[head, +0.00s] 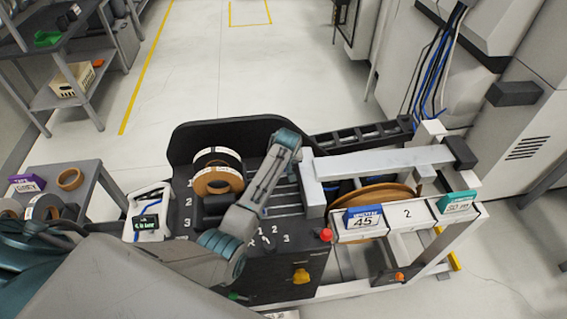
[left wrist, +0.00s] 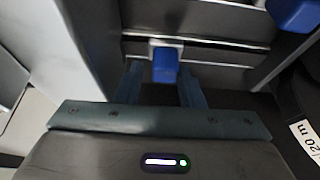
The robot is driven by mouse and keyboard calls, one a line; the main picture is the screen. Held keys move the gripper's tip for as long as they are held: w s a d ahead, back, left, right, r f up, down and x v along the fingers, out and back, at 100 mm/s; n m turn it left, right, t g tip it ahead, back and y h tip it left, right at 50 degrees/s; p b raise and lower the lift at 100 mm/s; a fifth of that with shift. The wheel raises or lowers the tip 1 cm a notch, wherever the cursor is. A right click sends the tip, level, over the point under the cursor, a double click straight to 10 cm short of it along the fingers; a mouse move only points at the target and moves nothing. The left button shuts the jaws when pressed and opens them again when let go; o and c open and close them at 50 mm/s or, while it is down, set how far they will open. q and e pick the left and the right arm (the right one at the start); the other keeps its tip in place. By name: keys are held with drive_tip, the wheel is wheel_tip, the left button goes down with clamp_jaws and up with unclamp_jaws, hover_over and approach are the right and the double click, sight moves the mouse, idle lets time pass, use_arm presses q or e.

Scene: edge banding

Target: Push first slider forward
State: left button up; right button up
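A blue slider knob (left wrist: 165,64) shows in the left wrist view, on a dark slotted panel with pale rails. A second blue knob (left wrist: 292,12) is at the upper right of that view. My left gripper (left wrist: 160,76) is open, with one finger on each side of the nearer knob; I cannot tell whether either finger touches it. In the head view my left arm reaches over the dark machine panel (head: 262,240), and its fingertips and the slider knobs are hidden. My right gripper is not in view.
Tape rolls (head: 217,181) stand left of my arm on the machine. A white upright (head: 313,190) and a large brown roll (head: 372,196) are right of it.

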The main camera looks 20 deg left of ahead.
use_arm(q)
drive_tip(key=shift+d+r, duration=0.1)
drive_tip(key=shift+r, duration=0.2)
drive_tip(key=b+v, duration=0.2)
drive_tip(key=v, duration=0.8)
drive_tip(key=shift+s, duration=0.15)
